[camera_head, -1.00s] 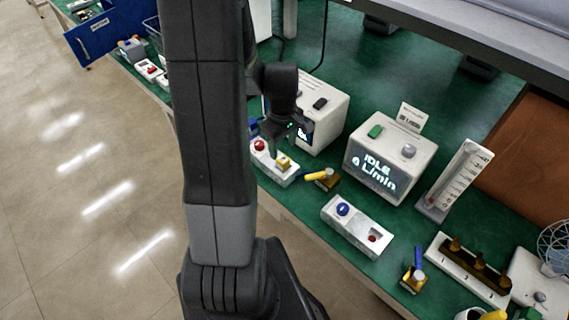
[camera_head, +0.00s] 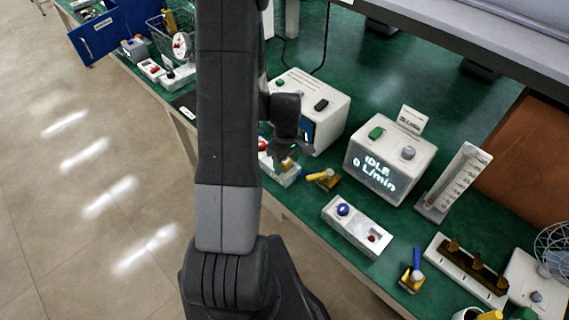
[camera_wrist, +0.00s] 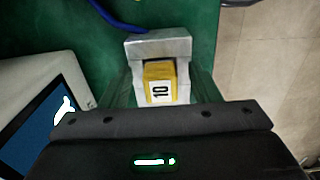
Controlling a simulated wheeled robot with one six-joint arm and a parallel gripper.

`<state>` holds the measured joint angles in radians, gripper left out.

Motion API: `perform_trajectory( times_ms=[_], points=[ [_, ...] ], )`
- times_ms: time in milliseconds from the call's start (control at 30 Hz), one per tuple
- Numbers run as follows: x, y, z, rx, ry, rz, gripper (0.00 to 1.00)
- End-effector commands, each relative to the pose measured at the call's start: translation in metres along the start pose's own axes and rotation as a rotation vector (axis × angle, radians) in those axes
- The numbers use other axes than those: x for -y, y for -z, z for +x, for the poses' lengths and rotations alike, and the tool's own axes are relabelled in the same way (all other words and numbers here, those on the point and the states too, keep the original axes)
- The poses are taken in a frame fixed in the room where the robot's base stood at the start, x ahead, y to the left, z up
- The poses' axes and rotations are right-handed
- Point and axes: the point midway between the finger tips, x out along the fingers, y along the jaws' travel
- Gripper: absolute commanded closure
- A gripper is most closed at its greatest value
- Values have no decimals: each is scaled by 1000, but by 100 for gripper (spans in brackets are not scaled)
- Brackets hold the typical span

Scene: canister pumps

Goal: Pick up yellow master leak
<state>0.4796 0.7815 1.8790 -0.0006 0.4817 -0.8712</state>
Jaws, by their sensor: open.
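A small yellow block (camera_wrist: 160,82) with a white label reading 10 shows in the wrist view, set against a pale grey holder (camera_wrist: 158,47). In the head view the yellow block (camera_head: 287,165) sits at the end of a white unit with a red knob (camera_head: 263,145), partly hidden by my gripper. My gripper (camera_head: 289,158) is open just above it, with the block between the fingers in the wrist view. I cannot tell whether the fingers touch it.
White display boxes (camera_head: 388,168) stand behind and to the right. A white unit with a blue knob (camera_head: 355,226), a blue-handled brass piece (camera_head: 413,275) and a flow gauge (camera_head: 452,182) stand along the green bench. The grey floor at left is clear.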

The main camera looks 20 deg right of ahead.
Motion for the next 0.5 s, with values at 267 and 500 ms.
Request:
perform_trajectory(
  times_ms=[267, 500],
  points=[
    [0, 0, 0, 0, 0, 0, 63],
    [0, 0, 0, -1, -1, 0, 93]
  ],
)
